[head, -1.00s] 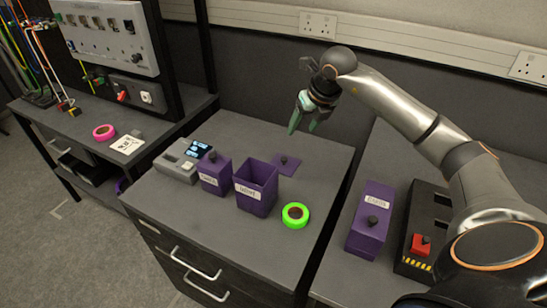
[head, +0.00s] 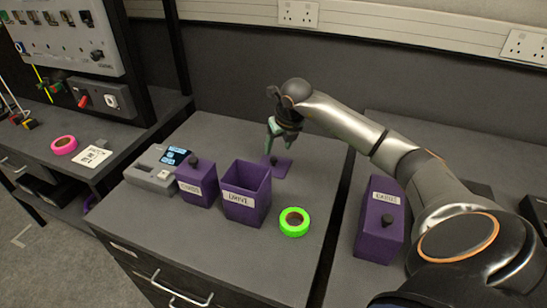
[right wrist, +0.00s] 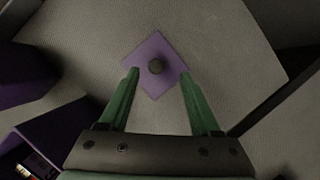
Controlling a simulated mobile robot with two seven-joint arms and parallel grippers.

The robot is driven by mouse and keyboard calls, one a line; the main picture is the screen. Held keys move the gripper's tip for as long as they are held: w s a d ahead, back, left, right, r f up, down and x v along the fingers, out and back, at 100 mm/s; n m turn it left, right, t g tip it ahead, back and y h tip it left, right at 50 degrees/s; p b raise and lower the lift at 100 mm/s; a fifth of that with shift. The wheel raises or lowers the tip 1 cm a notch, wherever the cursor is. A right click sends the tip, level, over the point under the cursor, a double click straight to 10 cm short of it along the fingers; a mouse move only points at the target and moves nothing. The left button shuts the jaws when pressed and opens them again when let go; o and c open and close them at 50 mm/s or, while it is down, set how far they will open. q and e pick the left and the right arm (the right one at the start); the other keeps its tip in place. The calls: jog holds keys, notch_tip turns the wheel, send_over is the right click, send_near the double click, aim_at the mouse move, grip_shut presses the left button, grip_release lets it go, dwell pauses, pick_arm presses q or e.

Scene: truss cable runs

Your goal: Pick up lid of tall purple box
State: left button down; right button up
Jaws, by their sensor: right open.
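A flat square purple lid (head: 284,168) with a dark round knob lies on the grey worktop behind the open, lidless purple box (head: 243,187). The box has a white label on its front. My right gripper (head: 271,148) hangs above the lid, fingers pointing down, open and empty. In the right wrist view the lid (right wrist: 152,83) lies ahead, and its knob (right wrist: 156,66) sits between the lines of the two green fingers (right wrist: 158,80), beyond their tips. The fingers appear apart from the lid. My left gripper is out of view.
A smaller lidded purple box (head: 197,185) and a grey device with a screen (head: 156,168) stand left of the open box. A green tape roll (head: 294,222) lies to its right. Another lidded purple box (head: 380,225) stands on the right-hand bench. A wall rises behind.

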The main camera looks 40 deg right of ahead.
aim_at(274, 158)
jog(key=x, duration=0.5)
jog(key=shift+s+a+f, duration=0.15)
jog(key=shift+a+f, duration=0.05)
jog(key=shift+a, duration=0.15)
jog(key=shift+c, duration=0.2)
grip_shut()
